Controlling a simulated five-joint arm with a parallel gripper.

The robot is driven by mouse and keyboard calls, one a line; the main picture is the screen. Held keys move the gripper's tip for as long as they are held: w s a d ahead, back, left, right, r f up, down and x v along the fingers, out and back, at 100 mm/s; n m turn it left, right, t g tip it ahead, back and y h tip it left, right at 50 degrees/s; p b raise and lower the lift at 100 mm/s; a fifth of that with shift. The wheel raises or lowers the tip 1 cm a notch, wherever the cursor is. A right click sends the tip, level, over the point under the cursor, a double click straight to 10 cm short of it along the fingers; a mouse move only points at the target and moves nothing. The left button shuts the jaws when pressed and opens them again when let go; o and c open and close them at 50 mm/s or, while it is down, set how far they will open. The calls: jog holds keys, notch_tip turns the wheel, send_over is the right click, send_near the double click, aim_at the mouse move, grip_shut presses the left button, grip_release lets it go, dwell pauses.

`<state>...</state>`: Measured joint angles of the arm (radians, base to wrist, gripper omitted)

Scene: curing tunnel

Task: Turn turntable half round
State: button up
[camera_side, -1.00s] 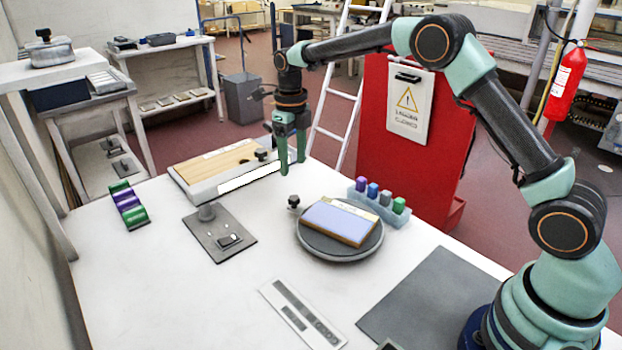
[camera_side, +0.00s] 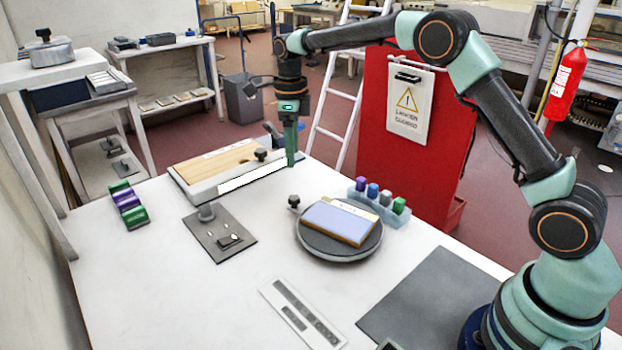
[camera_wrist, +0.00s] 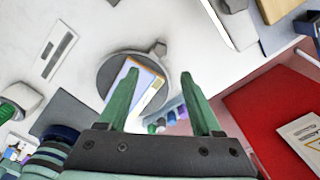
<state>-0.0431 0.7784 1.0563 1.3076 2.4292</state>
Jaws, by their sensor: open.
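The turntable (camera_side: 322,248) is a dark grey round disc on the white table. A block (camera_side: 338,220) with a pale blue top and tan edges lies on it. A dark knob (camera_side: 294,202) stands at its left edge, and also shows in the wrist view (camera_wrist: 158,47). My gripper (camera_side: 291,162) is above the table, behind and left of the turntable, touching nothing that I can see. In the wrist view my gripper (camera_wrist: 160,73) has its two green fingers apart and empty. The turntable (camera_wrist: 112,72) shows beyond them, the left finger covering part of the block.
A clear rack (camera_side: 383,207) with several coloured pegs stands close behind the turntable. A wooden board with a white edge (camera_side: 236,183) lies near my gripper. A grey plate (camera_side: 220,234) with a post lies left of the turntable. The table between is clear.

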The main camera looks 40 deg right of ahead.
aim_at(294, 197)
jog(key=shift+n, duration=0.8)
notch_tip(294, 197, down, 12)
jog(key=shift+f, duration=0.1)
grip_shut()
dwell(1.2)
